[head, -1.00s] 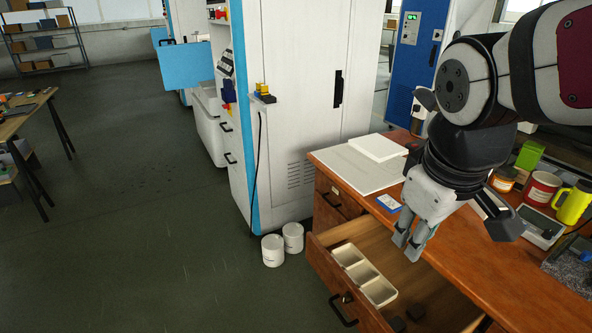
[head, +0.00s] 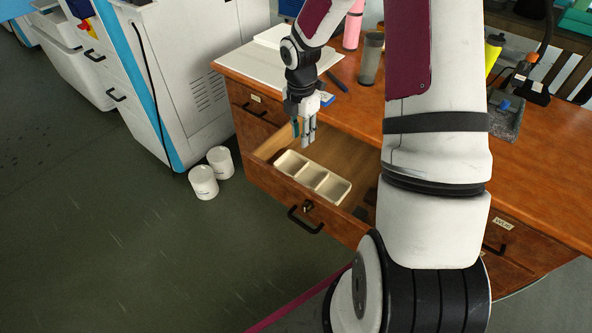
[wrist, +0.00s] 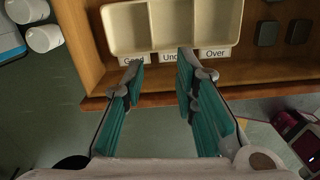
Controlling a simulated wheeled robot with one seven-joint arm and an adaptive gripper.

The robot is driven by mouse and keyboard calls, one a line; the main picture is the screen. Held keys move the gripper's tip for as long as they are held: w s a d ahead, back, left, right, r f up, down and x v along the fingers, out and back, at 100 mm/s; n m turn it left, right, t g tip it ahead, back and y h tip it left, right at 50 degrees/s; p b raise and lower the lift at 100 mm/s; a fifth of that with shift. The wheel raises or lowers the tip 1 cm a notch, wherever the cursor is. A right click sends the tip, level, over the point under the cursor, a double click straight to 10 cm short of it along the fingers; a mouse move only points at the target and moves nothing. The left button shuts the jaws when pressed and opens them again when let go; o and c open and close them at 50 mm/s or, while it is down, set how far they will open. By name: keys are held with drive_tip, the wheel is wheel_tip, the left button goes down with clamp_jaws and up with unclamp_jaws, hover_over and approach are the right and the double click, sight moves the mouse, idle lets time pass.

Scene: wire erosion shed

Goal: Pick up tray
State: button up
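The tray (head: 296,166) is a cream tray with three compartments, lying in the open wooden drawer. My gripper (head: 303,138) points down over the drawer near the tray's far left end. In the wrist view my gripper (wrist: 162,75) has its two teal-padded fingers apart with nothing between them. I cannot tell the height of the fingertips above the tray.
The drawer front (head: 277,200) has a black handle. Dark blocks (wrist: 267,32) lie in the drawer beside the tray. White tubs (head: 203,182) stand on the floor at left. The desk top (head: 350,105) carries a white board, a grey cup and a blue card.

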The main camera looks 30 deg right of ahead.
wheel_tip(320, 180, down, 4)
drive_tip(key=w+n, duration=0.1)
drive_tip(key=w, duration=0.1)
drive_tip(key=b, duration=0.2)
hover_over(299, 170)
drive_tip(key=f, duration=0.7)
drive_tip(key=shift+s+a, duration=0.2)
drive_tip(key=shift+a, duration=0.05)
drive_tip(key=shift+w+d+f+b, duration=0.1)
drive_tip(key=shift+d+f+b, duration=0.05)
drive_tip(key=shift+f, duration=1.4)
drive_tip(key=shift+w+d+f+b, duration=0.1)
drive_tip(key=shift+f+b, duration=0.05)
drive_tip(key=shift+f, duration=1.35)
clamp_jaws()
